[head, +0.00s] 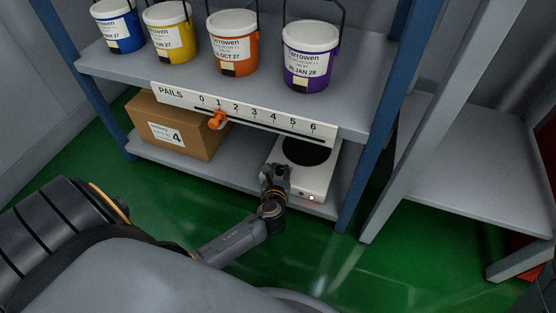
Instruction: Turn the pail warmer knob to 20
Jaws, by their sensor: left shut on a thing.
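The pail warmer (317,178) is a white box with a round black plate on top. It sits on the lower shelf at the right, with a small lit light on its front face. My left gripper (276,174) is at the warmer's front left corner, shut on what appears to be its knob. The gripper covers the knob and any dial marks, so its setting cannot be read. My right gripper is not in view.
Blue, yellow, orange and purple pails (311,60) stand on the upper shelf (262,80). A PAILS scale (262,117) with an orange slider (217,120) near 1 hangs over the warmer. A cardboard box (175,128) is left; a blue post (362,180) is right.

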